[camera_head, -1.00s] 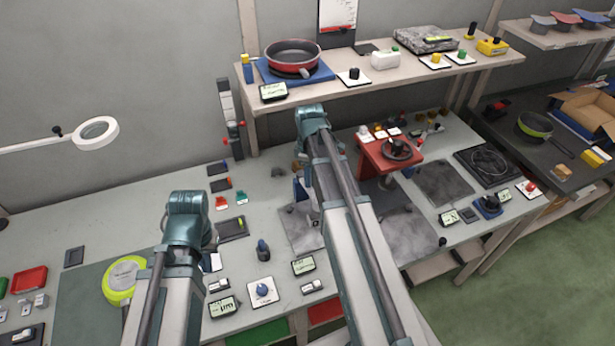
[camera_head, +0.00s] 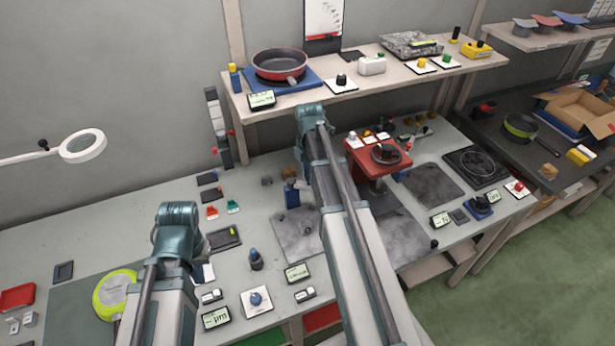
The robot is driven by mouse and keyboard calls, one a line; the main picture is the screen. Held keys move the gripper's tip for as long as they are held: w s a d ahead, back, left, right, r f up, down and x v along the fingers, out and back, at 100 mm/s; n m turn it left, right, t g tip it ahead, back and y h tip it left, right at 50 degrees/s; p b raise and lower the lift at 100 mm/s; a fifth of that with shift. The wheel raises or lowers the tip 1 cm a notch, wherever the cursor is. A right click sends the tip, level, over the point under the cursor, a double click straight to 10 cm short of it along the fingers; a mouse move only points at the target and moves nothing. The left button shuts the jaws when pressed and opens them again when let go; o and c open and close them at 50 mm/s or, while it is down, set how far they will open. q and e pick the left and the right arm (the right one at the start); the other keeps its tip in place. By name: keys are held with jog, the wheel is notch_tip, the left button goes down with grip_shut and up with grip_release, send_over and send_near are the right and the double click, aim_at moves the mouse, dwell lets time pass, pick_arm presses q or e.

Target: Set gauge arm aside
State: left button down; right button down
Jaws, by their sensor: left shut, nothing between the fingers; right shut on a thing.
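My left arm reaches in from the lower left. Its teal wrist, with the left gripper (camera_head: 190,262), is over the front left of the bench; the fingers are mostly hidden by the arm and look empty. My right arm crosses the middle of the bench. Its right gripper (camera_head: 304,186) is shut below the teal wrist, largely hidden behind the arm. The gauge arm in it cannot be made out clearly. A small blue fixture (camera_head: 290,196) stands just left of the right arm. A red stand (camera_head: 368,162) with a dark round top is to its right.
A raised shelf (camera_head: 400,72) behind the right wrist carries a red pan (camera_head: 281,66) on a blue stand. Small displays and a blue knob (camera_head: 256,260) lie between my arms. Bare bench shows at the left back.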

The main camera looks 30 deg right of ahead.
jog(key=shift+w+d+n, duration=0.3)
jog(key=shift+w+n, duration=0.1)
jog(key=shift+n, duration=0.5)
jog(key=c, duration=0.7)
grip_release()
jog(key=shift+o, duration=0.2)
jog(key=shift+r, duration=0.15)
